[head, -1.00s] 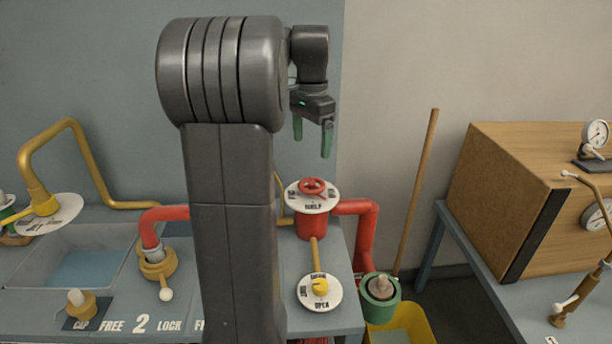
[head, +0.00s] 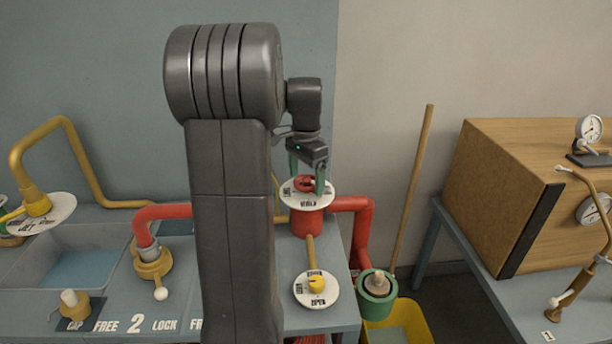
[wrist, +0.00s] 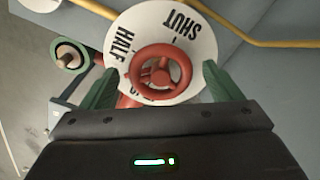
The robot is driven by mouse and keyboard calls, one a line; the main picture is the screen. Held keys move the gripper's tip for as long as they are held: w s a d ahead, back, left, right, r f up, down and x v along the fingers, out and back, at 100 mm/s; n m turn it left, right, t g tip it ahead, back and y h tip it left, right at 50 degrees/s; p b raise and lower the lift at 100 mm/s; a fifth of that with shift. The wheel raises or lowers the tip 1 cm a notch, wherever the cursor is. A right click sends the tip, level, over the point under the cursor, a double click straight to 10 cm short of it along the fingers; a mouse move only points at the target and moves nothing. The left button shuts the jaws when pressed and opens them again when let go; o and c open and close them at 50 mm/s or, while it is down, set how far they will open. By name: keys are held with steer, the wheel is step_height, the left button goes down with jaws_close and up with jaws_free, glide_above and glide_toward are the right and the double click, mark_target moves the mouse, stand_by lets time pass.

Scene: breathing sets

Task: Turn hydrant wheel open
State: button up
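The red hydrant wheel (head: 305,183) sits on top of a white dial plate (head: 308,201) on the red hydrant body (head: 306,224). In the wrist view the wheel (wrist: 160,72) lies between my gripper's two green fingers, with a gap at each side. The dial (wrist: 196,20) reads SHUT and HALF there; the lettering nearest my gripper is mostly hidden. My gripper (head: 307,184) is open and points down at the wheel. In the head view its fingers partly cover the wheel. I cannot tell exactly how low the fingertips are.
Below the hydrant is a second dial with a yellow knob (head: 316,284). A red pipe (head: 358,225) runs right of the hydrant, with a green-collared fitting (head: 377,296) and a yellow bin (head: 402,325) beyond. A wooden pole (head: 412,195) leans on the wall.

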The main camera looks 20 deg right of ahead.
steer(key=c, duration=0.9)
steer(key=shift+o, duration=0.2)
steer(key=shift+r+n, duration=0.1)
steer(key=shift+n, duration=0.2)
steer(key=n+p, duration=0.2)
steer(key=n, duration=0.1)
steer(key=shift+n+p, duration=0.3)
steer(key=shift+n, duration=0.1)
steer(key=n+p, duration=0.1)
steer(key=n, duration=0.3)
steer(key=shift+s+d+n+p, duration=0.1)
steer(key=shift+n+p, duration=0.2)
steer(key=o, duration=1)
